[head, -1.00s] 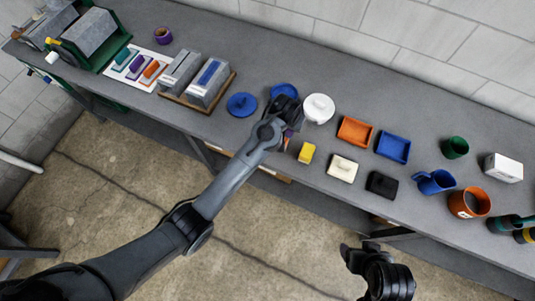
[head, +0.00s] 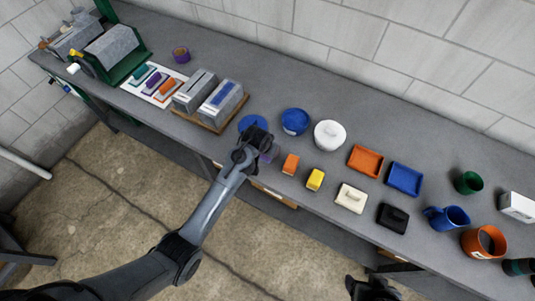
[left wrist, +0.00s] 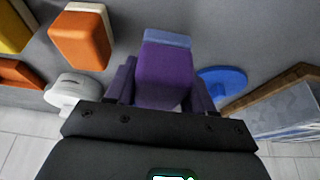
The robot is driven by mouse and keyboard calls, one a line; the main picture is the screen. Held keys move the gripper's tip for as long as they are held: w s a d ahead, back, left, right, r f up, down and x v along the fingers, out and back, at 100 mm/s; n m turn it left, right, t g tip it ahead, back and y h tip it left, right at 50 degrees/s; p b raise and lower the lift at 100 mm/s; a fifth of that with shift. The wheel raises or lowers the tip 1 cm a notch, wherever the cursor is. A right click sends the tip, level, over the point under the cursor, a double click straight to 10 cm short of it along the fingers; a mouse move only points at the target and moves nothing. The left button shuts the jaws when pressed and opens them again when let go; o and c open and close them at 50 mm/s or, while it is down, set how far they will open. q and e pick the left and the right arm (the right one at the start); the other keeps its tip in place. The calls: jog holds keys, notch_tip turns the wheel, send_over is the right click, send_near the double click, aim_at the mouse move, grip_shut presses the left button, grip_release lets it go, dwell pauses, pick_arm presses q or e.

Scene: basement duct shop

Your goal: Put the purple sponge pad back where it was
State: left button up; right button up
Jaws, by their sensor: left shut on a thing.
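The purple sponge pad (left wrist: 165,75) is between the fingers of my left gripper (left wrist: 163,88) in the left wrist view, with a paler lilac-blue strip at its far end. In the head view my left gripper (head: 258,146) is shut on it by the bench's front edge, left of the orange sponge pad (head: 290,164) and yellow sponge pad (head: 315,180). Only a bit of the purple pad (head: 269,154) shows there. I cannot tell whether it touches the bench. My right gripper (head: 368,288) is at the bottom edge, partly cut off, its jaws unclear.
A blue disc (head: 252,122) lies just behind my left gripper. A wooden tray (head: 196,118) with grey blocks stands to the left. A blue round pot (head: 295,121) and white lidded pot (head: 330,134) stand behind the pads. Orange (head: 365,160) and blue trays (head: 404,178) are further right.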

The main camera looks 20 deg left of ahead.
pick_arm(q)
jog(key=shift+a+f, duration=0.15)
jog(key=shift+f, duration=0.2)
notch_tip(320, 180, down, 3)
jog(key=shift+f, duration=0.2)
jog(key=shift+f, duration=0.1)
jog(key=shift+f, duration=0.1)
jog(key=o, duration=1)
